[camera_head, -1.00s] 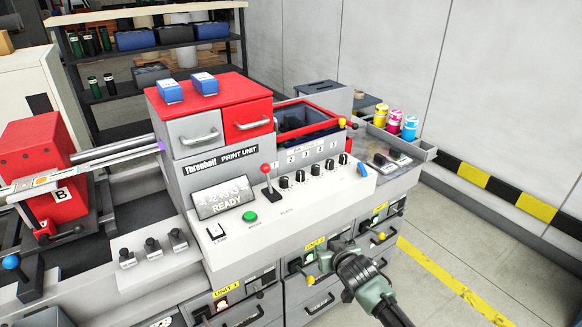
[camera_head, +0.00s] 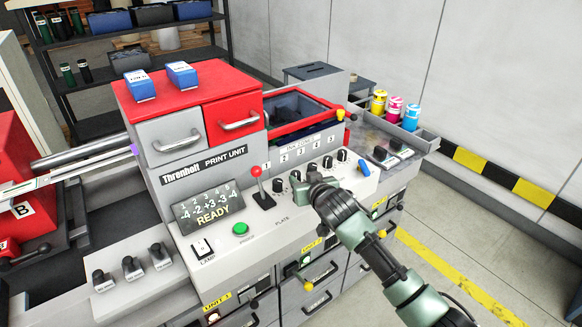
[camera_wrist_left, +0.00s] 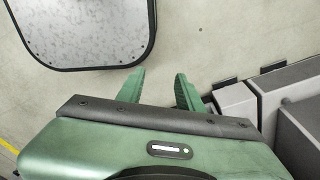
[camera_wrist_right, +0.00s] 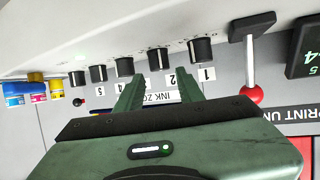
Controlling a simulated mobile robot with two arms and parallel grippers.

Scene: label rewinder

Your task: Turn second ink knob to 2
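A row of black ink knobs lines the white panel of the print unit. The second ink knob (camera_head: 295,177) is partly beside my right gripper (camera_head: 313,181) in the head view. In the right wrist view the second knob (camera_wrist_right: 158,58) stands straight ahead, between the lines of my right gripper's fingers (camera_wrist_right: 158,90), which are open and empty; contact cannot be told. The first knob (camera_wrist_right: 201,50) is just to its right. The display (camera_head: 208,206) reads READY under a row of small numbers; the second looks like -2. My left gripper (camera_wrist_left: 159,90) is open and empty above the floor.
A red-topped lever (camera_head: 258,180) stands left of the knobs, with a green button (camera_head: 240,228) nearer the front. Ink bottles (camera_head: 395,108) stand in a tray at the back right. Free floor lies right of the machine.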

